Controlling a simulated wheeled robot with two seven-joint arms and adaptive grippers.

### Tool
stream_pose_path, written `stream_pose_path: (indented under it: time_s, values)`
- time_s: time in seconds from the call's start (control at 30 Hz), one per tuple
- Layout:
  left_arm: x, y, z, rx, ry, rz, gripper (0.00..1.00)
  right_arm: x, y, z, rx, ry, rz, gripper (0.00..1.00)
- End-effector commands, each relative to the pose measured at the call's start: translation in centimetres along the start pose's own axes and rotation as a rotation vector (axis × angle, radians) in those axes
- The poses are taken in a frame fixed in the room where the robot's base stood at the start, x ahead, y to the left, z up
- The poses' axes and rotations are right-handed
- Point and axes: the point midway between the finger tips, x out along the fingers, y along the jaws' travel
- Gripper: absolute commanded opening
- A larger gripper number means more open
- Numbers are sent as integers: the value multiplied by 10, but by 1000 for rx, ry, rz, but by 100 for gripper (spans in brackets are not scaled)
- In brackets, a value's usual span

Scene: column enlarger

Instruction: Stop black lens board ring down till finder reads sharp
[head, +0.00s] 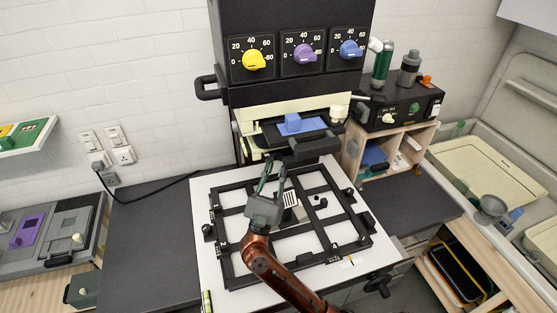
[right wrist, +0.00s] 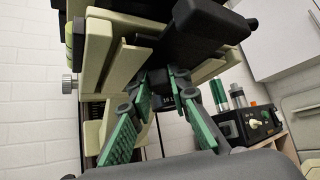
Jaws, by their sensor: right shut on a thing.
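My right gripper (head: 272,172) reaches up under the front of the black enlarger head (head: 290,95). In the right wrist view its green-padded fingers (right wrist: 160,82) converge on a small dark part with pale markings (right wrist: 188,92) beneath the cream lens stage (right wrist: 98,50). This appears to be the black lens board ring; the fingers and the head hide most of it. The gripper is shut on it. On the easel (head: 228,268) below lies a small pale patch with dark lines (head: 290,198), beside a grey block. I cannot read any sharpness there. My left gripper is not in view.
The head carries yellow (head: 253,61), purple (head: 306,53) and blue (head: 351,50) dials. A black timer box (head: 400,105) with bottles stands at right on a wooden shelf. Dark counter (head: 150,235) is clear at left.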

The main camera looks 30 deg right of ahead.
Motion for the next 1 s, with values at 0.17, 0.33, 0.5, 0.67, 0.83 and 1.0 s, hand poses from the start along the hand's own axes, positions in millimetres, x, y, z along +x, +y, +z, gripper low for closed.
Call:
stream_pose_path:
  time_s: [0.17, 0.33, 0.5, 0.67, 0.83, 1.0]
  values:
    - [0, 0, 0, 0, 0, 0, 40, 0, 0, 0, 1, 0, 1, 0]
    - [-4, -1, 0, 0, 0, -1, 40, 1, -7, -1, 54, 0, 58, 0]
    - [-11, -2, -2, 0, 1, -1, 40, 2, -17, -1, 166, -1, 174, 0]
    - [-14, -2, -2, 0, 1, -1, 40, 3, -22, -2, 238, 0, 240, 0]
    - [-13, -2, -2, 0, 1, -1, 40, 2, -21, -2, 249, 0, 249, 0]
    - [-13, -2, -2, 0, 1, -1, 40, 2, -21, -3, 249, 0, 248, 18]
